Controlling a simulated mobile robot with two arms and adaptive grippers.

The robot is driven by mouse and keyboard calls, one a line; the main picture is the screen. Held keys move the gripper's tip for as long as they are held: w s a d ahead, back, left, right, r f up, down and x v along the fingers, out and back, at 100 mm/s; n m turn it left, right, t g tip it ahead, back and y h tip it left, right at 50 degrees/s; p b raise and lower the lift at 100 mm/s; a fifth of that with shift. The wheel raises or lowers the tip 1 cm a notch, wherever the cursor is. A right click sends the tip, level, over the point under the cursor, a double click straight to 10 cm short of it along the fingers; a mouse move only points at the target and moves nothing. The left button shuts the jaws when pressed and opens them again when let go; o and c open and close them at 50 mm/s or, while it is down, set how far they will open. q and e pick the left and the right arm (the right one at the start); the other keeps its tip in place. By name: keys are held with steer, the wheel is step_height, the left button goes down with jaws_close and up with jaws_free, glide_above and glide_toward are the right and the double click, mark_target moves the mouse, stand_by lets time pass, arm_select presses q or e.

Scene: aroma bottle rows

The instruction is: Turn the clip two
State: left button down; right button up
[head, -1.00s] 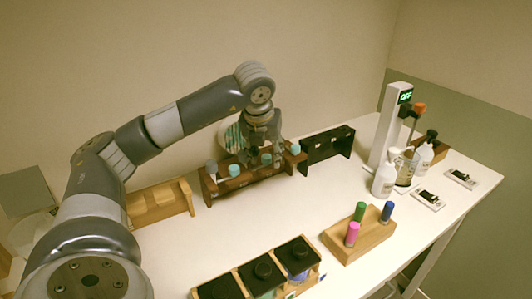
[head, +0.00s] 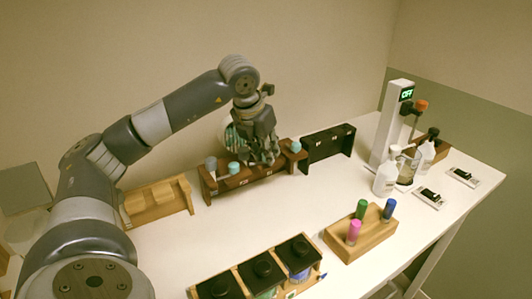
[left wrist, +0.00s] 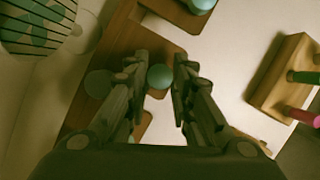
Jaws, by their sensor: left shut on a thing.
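A dark brown wooden rack (head: 225,187) stands near the back wall. Teal-capped bottles (head: 234,168) and (head: 295,147) stand in it, with a grey-topped one (head: 211,163) at its left. My left gripper (head: 268,160) points down over the rack's middle and hides what it holds in the head view. In the left wrist view its fingers are on either side of a round teal cap (left wrist: 160,76), and it is shut on that bottle. I cannot tell which thing is clip two. My right gripper is not in view.
An empty black rack (head: 328,146) stands right of the brown one, a light wooden rack (head: 158,202) left. In front are a block with coloured pegs (head: 360,235) and a box with black lids (head: 262,268). White bottles (head: 385,178) stand by a post (head: 390,125) reading OFF.

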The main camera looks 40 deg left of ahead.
arm_select(q)
steer(key=m+h, duration=0.1)
steer(key=m, duration=0.1)
steer(key=shift+a+m, duration=0.1)
steer(key=shift+m, duration=0.3)
steer(key=m+h+p, duration=0.1)
steer(key=m, duration=0.1)
steer(key=shift+r+m, duration=0.1)
steer(key=shift+m, duration=0.3)
steer(key=m+p, duration=0.1)
steer(key=m, duration=0.1)
steer(key=m+g+h+p, duration=0.1)
steer(key=m, duration=0.1)
steer(key=shift+w+a+r+h+p, duration=0.1)
steer(key=shift+a+h+p, duration=0.05)
steer(key=shift+h+p, duration=0.2)
steer(key=shift+m+g+h+p, duration=0.5)
steer(key=shift+m+p, duration=0.7)
steer(key=shift+m, duration=0.9)
steer(key=shift+f, duration=0.2)
steer(key=c, duration=1.4)
jaws_free()
steer(key=shift+o, duration=0.2)
steer(key=v, duration=1.2)
steer(key=shift+w, duration=0.2)
